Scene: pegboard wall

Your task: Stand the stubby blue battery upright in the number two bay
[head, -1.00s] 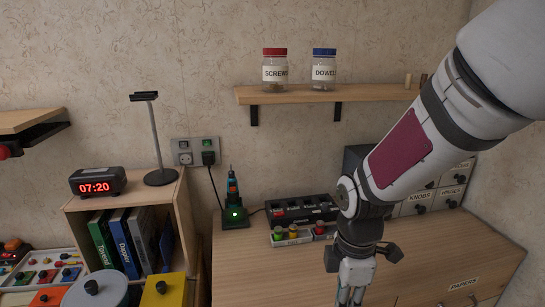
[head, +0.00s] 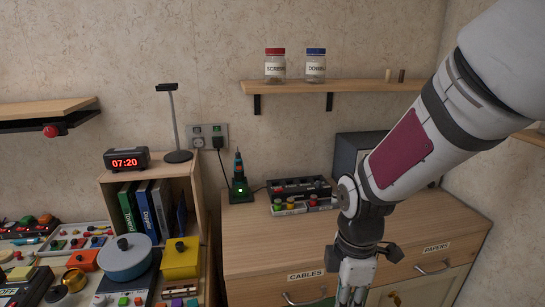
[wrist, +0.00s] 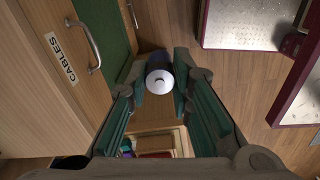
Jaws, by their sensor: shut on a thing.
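My gripper (head: 355,285) hangs in front of the wooden cabinet in the head view. In the wrist view my gripper (wrist: 159,84) is shut on a short blue battery (wrist: 155,62) with a pale round end facing the camera. The battery is clear of the cabinet front. It cannot be made out in the head view. A dark charger block (head: 298,187) with several bays stands at the back of the cabinet top. The bay numbers are too small to read.
A small rack with coloured round-topped pieces (head: 290,206) sits before the charger. A green-lit tool stand (head: 240,190) is to its left. The cabinet top (head: 265,235) is clear in front. Drawer handles (head: 305,298) stick out. A shelf with jars (head: 315,66) hangs above.

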